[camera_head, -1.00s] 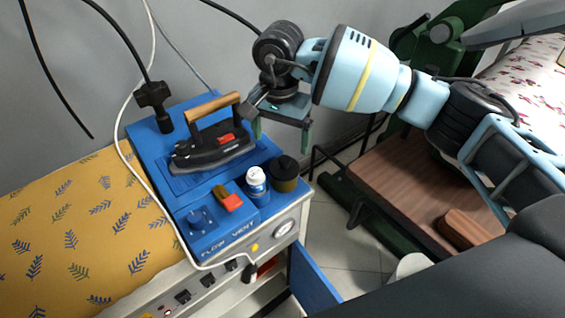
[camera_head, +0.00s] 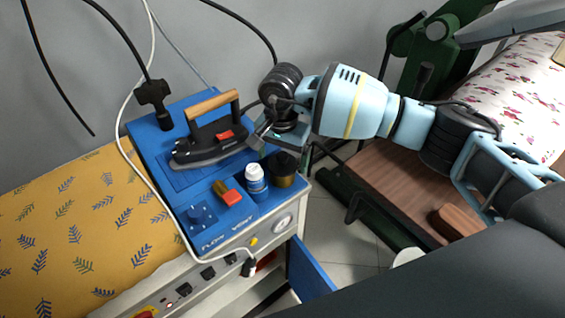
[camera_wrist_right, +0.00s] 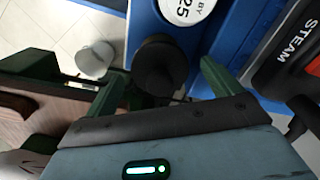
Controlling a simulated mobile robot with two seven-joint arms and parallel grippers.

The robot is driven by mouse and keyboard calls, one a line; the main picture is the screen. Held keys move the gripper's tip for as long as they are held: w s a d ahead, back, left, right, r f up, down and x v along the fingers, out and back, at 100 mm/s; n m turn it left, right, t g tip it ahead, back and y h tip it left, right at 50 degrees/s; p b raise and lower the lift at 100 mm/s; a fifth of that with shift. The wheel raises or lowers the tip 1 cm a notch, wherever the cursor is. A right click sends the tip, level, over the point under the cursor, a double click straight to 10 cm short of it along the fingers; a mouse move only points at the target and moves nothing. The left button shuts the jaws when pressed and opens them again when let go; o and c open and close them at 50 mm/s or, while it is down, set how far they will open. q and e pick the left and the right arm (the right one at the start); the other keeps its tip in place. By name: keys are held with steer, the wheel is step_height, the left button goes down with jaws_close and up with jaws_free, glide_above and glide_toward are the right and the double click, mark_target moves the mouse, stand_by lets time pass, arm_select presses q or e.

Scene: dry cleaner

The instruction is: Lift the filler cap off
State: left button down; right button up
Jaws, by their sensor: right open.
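The filler cap (camera_head: 284,161) is black with a small knob. It sits on a brass-coloured neck (camera_head: 283,181) at the right edge of the blue steam unit top (camera_head: 268,209). In the right wrist view the dark cap (camera_wrist_right: 157,66) lies between the two green fingers. My right gripper (camera_head: 284,150) is open above the cap, its fingers on either side of it; I cannot tell whether they touch it. The lower ends of the fingers are hard to make out in the head view. My left gripper is not in view.
A wooden bench (camera_head: 395,185) is at right.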

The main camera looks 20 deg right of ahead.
mark_target(282, 154)
steer(key=c, duration=1.1)
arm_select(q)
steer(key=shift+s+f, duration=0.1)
arm_select(e)
steer(key=shift+o, duration=0.2)
steer(key=shift+r, duration=0.1)
steer(key=shift+r, duration=0.4)
step_height(282, 154, up, 2)
steer(key=shift+r+b, duration=0.2)
steer(key=shift+b, duration=0.1)
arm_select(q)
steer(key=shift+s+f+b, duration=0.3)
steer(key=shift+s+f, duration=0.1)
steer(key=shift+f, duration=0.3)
arm_select(e)
steer(key=s+d, duration=0.4)
steer(key=s, duration=0.3)
steer(key=s+d+r, duration=0.1)
steer(key=s+d, duration=0.3)
steer(key=s, duration=0.3)
steer(key=shift+r, duration=0.3)
